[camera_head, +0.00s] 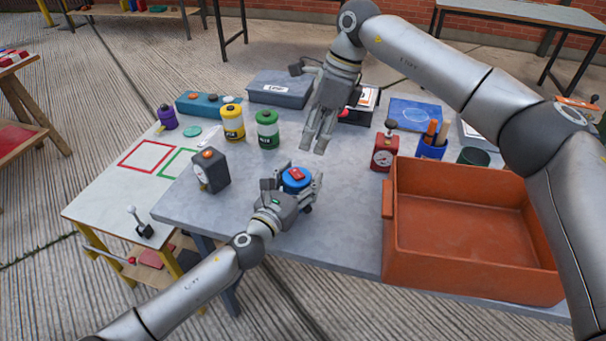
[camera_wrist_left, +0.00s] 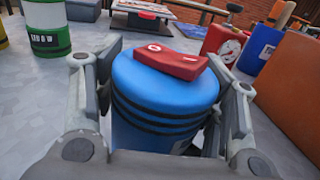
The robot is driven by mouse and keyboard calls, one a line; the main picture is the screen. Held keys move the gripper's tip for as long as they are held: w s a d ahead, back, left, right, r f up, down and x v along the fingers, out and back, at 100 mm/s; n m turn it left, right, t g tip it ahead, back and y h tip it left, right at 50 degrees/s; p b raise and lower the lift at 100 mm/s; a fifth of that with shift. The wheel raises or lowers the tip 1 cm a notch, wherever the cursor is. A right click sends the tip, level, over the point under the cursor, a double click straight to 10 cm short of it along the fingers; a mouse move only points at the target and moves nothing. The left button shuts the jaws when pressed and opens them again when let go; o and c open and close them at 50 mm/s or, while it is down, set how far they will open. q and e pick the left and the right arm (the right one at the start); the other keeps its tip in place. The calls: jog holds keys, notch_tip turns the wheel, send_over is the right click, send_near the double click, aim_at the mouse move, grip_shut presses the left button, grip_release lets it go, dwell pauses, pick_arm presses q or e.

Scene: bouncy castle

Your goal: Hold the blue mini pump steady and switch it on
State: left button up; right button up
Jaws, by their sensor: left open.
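The blue mini pump (camera_head: 296,182) stands upright on the grey table, a blue cylinder with dark ribs and a red rocker switch (camera_head: 297,174) on top. In the left wrist view the pump (camera_wrist_left: 165,90) fills the middle and its red switch (camera_wrist_left: 172,61) lies across the top. My left gripper (camera_head: 291,184) is open, with one finger on each side of the pump; I cannot tell whether either finger touches it. My right gripper (camera_head: 318,142) hangs above the table behind the pump, fingers pointing down, apart from it; its opening is hard to judge.
A large orange bin (camera_head: 470,225) stands to the right. A dark box with an orange button (camera_head: 211,170) is to the left. Green (camera_head: 268,130) and yellow (camera_head: 232,124) canisters stand behind. A red gauge device (camera_head: 385,150) stands right of my right gripper.

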pick_arm(q)
jog(key=shift+x, duration=0.8)
